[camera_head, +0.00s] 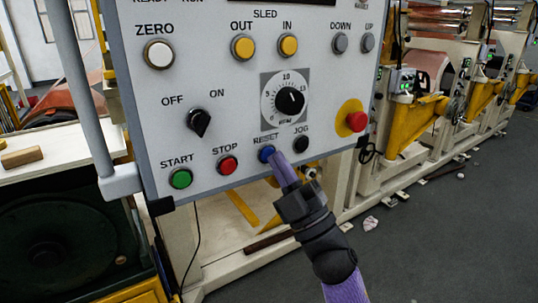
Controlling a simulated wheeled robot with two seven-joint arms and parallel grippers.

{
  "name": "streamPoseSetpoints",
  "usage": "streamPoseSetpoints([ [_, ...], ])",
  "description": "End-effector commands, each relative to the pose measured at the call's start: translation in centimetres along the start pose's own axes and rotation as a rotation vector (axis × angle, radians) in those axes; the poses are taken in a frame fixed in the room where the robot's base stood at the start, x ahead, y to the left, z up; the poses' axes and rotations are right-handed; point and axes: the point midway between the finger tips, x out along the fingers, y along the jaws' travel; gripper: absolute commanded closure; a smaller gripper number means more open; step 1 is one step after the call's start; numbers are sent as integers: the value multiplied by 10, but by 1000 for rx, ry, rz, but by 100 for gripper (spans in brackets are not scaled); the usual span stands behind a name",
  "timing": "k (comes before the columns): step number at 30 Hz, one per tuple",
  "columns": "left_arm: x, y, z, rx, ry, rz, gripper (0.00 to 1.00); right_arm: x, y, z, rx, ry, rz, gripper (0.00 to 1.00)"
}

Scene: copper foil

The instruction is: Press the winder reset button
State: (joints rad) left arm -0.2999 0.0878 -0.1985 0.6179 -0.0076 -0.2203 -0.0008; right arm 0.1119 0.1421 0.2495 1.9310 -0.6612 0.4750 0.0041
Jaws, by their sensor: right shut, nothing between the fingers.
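The blue reset button (266,154) sits on the lower part of the grey control panel (215,115), under the label RESET. My right gripper (275,160) comes up from the lower right with its purple fingers shut and empty. The fingertips are at the lower right edge of the blue button and overlap it a little in the picture. Whether they touch it or are just in front of it I cannot tell. My left gripper is not in the view.
The red stop button (228,165) and green start button (180,178) are left of the reset button. The black jog button (301,143) is close on the right, and a red emergency button (357,121) is farther right. Machines with yellow brackets (413,120) stand behind.

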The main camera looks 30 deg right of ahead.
Motion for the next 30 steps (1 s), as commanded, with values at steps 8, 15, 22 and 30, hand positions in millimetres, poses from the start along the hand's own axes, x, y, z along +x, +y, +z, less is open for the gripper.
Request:
streamPoseSetpoints([
  [8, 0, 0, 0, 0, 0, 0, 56, 1, -1, 0, 0, 0, 0, 100],
  [15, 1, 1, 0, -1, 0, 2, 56, 3, -2, 2, 0, 1, 0, 100],
  [22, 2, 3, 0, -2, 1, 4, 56, 5, -3, 3, 0, 1, 0, 100],
  [30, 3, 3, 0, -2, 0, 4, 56, 7, -5, 5, 0, 0, 0, 100],
])
